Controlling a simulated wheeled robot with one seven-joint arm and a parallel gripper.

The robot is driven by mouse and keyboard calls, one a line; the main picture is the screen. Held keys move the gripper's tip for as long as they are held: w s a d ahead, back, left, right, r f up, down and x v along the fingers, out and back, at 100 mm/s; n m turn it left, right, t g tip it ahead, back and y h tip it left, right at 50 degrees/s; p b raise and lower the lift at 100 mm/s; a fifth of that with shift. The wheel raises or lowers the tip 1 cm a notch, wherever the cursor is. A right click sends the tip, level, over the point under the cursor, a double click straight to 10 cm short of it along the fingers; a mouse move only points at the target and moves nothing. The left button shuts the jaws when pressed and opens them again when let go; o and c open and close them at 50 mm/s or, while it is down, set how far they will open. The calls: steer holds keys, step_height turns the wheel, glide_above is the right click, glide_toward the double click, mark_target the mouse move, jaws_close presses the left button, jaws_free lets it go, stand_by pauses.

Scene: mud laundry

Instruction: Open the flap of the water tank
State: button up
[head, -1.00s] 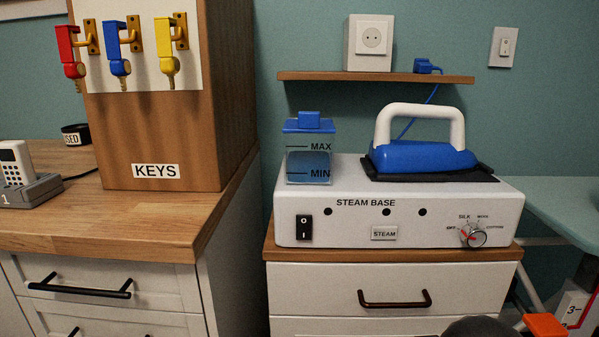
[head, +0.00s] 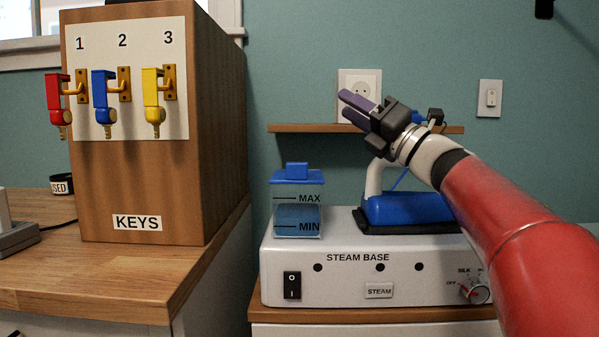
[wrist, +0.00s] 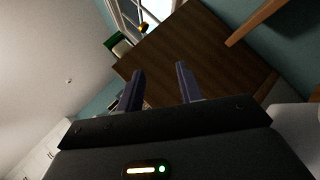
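The water tank (head: 299,207) is a clear box with MAX and MIN marks and blue water inside, on the left part of the steam base (head: 357,257). Its blue flap (head: 298,177) lies flat across the top, closed, with a raised blue tab. My gripper (head: 347,105) is above and to the right of the tank in the head view, in front of the wall socket and not touching the tank. Its two purple fingers are apart with nothing between them; the wrist view shows this gap too (wrist: 158,76). The wrist view does not show the tank.
A blue iron (head: 408,208) stands on the base, partly behind my arm. A wooden key cabinet (head: 158,185) stands on the left counter (head: 95,275). The air above the tank is clear up to the shelf.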

step_height(320, 180, down, 5)
steer(key=a+n+g+y, duration=0.2)
steer(key=a+n+g, duration=0.1)
steer(key=n+g, duration=0.65)
steer(key=n+g+h, duration=0.2)
steer(key=n+g, duration=0.3)
steer(key=n, duration=0.2)
glide_toward(297, 167)
steer(key=a, duration=0.3)
steer(key=shift+m, duration=0.25)
steer(key=a, duration=0.4)
steer(key=w+a, duration=0.1)
steer(key=a, duration=0.2)
steer(key=shift+w, duration=0.1)
jaws_close()
